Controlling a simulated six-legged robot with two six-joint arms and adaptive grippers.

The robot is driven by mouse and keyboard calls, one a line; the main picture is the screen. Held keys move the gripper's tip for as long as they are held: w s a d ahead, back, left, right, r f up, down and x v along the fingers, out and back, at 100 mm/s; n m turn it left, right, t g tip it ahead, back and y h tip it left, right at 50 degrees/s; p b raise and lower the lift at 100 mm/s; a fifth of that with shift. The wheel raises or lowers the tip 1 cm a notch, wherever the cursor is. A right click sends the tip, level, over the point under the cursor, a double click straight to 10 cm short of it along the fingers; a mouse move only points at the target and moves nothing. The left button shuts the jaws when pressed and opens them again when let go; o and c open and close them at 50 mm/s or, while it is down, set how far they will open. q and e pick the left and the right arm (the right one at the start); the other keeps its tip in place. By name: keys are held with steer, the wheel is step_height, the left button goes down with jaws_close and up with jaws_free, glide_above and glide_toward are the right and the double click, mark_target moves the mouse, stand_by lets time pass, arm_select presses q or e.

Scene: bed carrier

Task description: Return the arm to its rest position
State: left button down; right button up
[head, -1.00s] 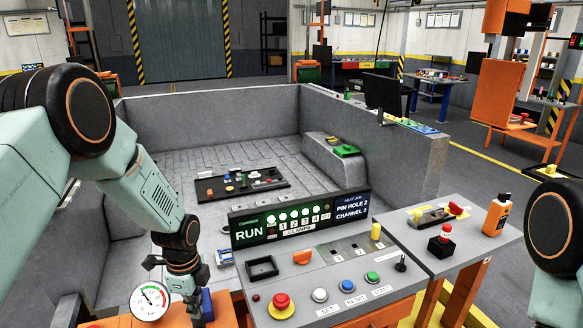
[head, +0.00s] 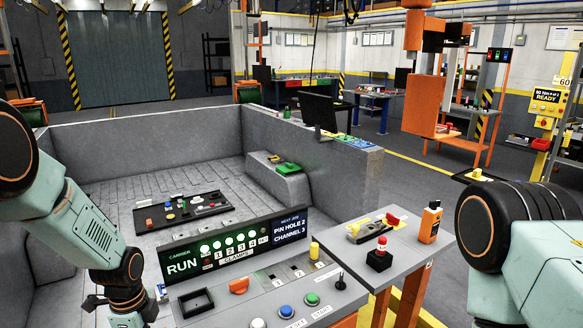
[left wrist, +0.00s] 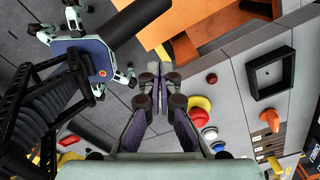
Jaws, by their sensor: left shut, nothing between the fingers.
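My left arm (head: 92,232) comes in from the left in the head view and bends down beside the left end of the control console. My left gripper (left wrist: 157,92) is shut and empty in the left wrist view, with its two fingers together above the floor, left of the console. In the head view its fingertips are cut off by the bottom edge. My right arm (head: 520,235) shows at the right edge of the head view; its gripper is out of the picture.
The console (head: 262,300) has buttons, an empty black square socket (head: 197,302) and a RUN display (head: 235,245). A side table (head: 400,258) holds a red button box (head: 379,255) and an orange bottle (head: 430,222). Behind is a grey walled bed (head: 150,130) with a black parts tray (head: 185,211).

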arm_select(q)
steer(key=s+d+f+n+t+b, duration=0.2)
steer(key=s+d+f+n+b, duration=0.1)
steer(key=s+f+n, duration=0.4)
steer(key=s+d+f+n+t+b, duration=0.1)
steer(key=s+d+f+n+b, duration=0.3)
steer(key=f+n, duration=0.4)
steer(key=s+f+n+g+b, duration=0.1)
steer(key=s+f+b, duration=0.2)
steer(key=s, duration=0.4)
steer(key=s+f+n+g+b, duration=0.1)
steer(key=s+f+b, duration=0.3)
steer(key=s, duration=0.3)
steer(key=s+d+f+n+g+b, duration=0.1)
steer(key=s+f+b, duration=0.2)
steer(key=s, duration=0.3)
steer(key=shift+s+f, duration=0.4)
steer(key=shift+f, duration=0.1)
arm_select(e)
step_height(320, 180, down, 18)
steer(key=shift+w+r, duration=0.2)
